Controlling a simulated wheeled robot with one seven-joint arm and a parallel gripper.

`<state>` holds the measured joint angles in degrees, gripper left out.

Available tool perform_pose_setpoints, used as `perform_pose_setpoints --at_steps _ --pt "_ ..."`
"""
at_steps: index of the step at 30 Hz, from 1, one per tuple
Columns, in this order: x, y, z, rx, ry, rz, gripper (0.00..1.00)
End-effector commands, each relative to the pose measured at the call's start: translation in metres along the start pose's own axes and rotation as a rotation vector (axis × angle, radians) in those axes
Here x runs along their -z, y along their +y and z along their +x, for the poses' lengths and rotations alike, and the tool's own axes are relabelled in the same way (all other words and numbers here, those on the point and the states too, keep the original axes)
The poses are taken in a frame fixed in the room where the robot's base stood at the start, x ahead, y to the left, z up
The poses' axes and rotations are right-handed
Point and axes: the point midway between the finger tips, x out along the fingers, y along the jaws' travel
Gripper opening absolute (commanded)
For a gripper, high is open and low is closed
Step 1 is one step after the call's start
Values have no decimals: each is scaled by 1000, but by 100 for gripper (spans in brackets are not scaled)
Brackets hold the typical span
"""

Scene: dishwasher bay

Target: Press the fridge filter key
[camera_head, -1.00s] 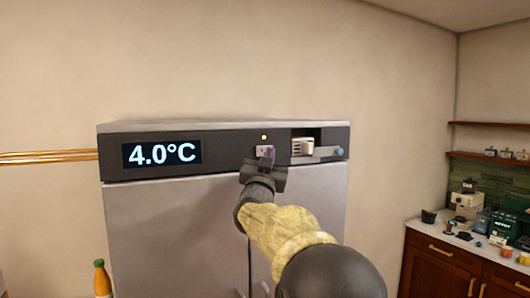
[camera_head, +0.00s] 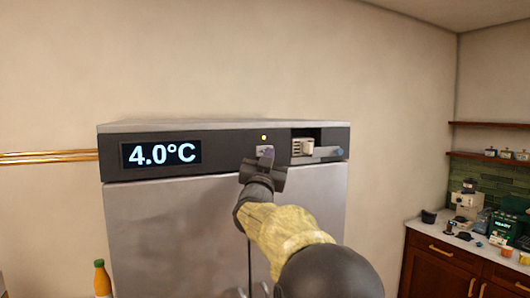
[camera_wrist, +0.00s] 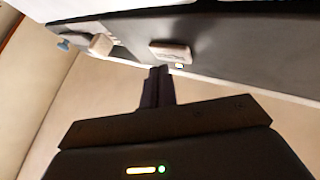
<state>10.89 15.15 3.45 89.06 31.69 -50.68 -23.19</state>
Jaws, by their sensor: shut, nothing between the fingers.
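The fridge (camera_head: 225,215) has a dark control panel across its top front, with a lit "4.0°C" display (camera_head: 161,154) at the left. A small pale key (camera_head: 263,149), likely the filter key, sits right of the display under a small lit lamp (camera_head: 264,138). In the wrist view the key (camera_wrist: 170,52) is a pale bar near the fingertips, with the lamp (camera_wrist: 179,66) beside it. My gripper (camera_head: 266,160) is shut and empty, its tips at the key's lower edge in the head view. In the wrist view my gripper (camera_wrist: 158,70) points at the panel. I cannot tell whether it touches the key.
A pale block in a recess (camera_head: 303,147) and a grey lever with a blue end (camera_head: 328,152) are right of the key. An orange bottle (camera_head: 101,279) stands at lower left. A counter (camera_head: 462,241) with several items is at far right.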

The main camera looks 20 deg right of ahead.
Motion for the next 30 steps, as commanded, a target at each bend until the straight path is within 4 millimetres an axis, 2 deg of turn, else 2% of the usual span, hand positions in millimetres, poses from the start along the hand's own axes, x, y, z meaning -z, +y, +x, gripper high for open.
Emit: perform_pose_setpoints --at_steps 30 --pt "-5 -5 7 0 0 0 0"
